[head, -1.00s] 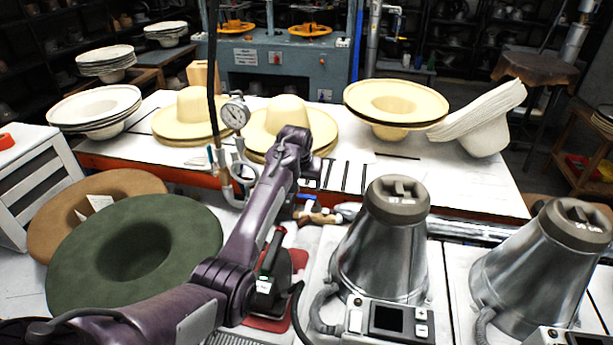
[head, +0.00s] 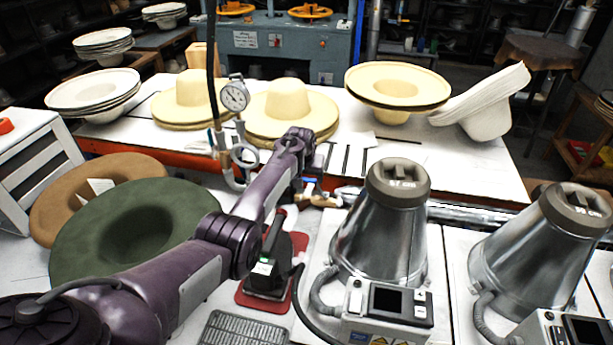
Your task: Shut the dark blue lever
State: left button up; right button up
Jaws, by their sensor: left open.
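A small dark blue lever (head: 309,184) shows on a brass-coloured pipe fitting (head: 319,199) at the back edge of the work surface. It is small and partly hidden, so its exact angle is unclear. My left arm reaches in from the lower left. My left gripper (head: 296,165) is open, just left of and above the lever, and looks empty. Its fingertips are mostly hidden by the wrist, and I cannot tell whether they touch the lever. My right gripper is out of view.
A pressure gauge (head: 234,96) on a pipe stands left of the gripper. Metal cones (head: 384,230) stand at right. An iron (head: 268,262) on a red mat sits below the forearm. A green hat (head: 130,232) lies at left, and pale hats cover the table behind.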

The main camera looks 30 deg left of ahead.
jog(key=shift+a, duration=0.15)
pick_arm(q)
jog(key=c, duration=1.1)
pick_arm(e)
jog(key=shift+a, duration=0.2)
